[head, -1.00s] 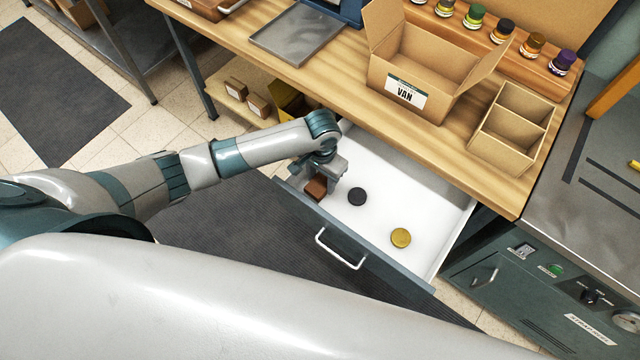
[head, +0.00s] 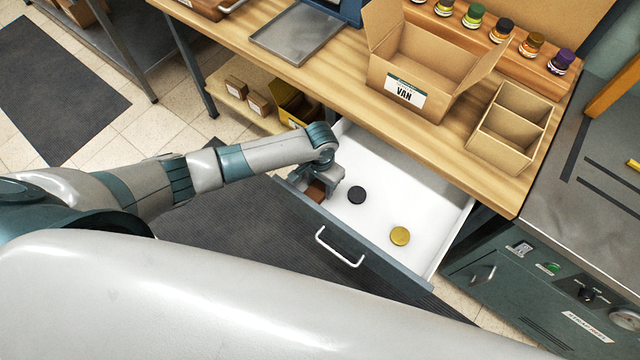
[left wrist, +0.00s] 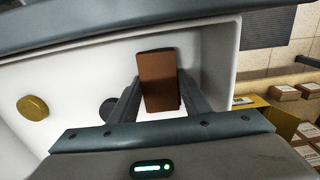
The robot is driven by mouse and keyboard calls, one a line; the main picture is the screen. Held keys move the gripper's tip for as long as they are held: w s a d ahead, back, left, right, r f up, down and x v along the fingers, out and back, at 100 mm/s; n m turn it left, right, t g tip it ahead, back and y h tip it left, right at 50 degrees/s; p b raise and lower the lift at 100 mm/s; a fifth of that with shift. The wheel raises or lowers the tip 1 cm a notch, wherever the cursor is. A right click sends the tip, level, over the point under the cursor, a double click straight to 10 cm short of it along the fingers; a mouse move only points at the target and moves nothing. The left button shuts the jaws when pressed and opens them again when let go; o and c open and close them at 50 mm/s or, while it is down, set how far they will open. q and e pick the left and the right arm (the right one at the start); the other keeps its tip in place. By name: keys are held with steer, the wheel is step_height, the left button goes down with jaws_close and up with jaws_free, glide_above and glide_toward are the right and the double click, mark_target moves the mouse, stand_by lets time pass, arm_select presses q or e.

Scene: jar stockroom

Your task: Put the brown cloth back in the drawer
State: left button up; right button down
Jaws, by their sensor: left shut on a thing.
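The brown cloth (left wrist: 158,80) is a small folded block between the two fingers of my left gripper (left wrist: 160,97) in the left wrist view. In the head view the cloth (head: 316,191) shows partly under my left gripper (head: 320,185), at the left end of the open drawer (head: 375,215). The gripper is shut on the cloth, inside the drawer's walls. I cannot tell whether the cloth touches the drawer floor. The white drawer interior also holds a black disc (head: 356,195) and a yellow disc (head: 400,236). My right gripper is not in view.
The wooden bench above the drawer carries an open box marked VAN (head: 415,75), a divided carton (head: 510,125), a metal tray (head: 297,33) and a row of jars. A yellow bin (head: 295,105) stands on the lower shelf. The drawer's middle is mostly clear.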

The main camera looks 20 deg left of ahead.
mark_target(320, 187)
arm_select(q)
steer(key=shift+f, duration=0.15)
steer(key=o, duration=1)
step_height(320, 187, up, 12)
steer(key=shift+r+b, duration=0.2)
steer(key=shift+b, duration=0.3)
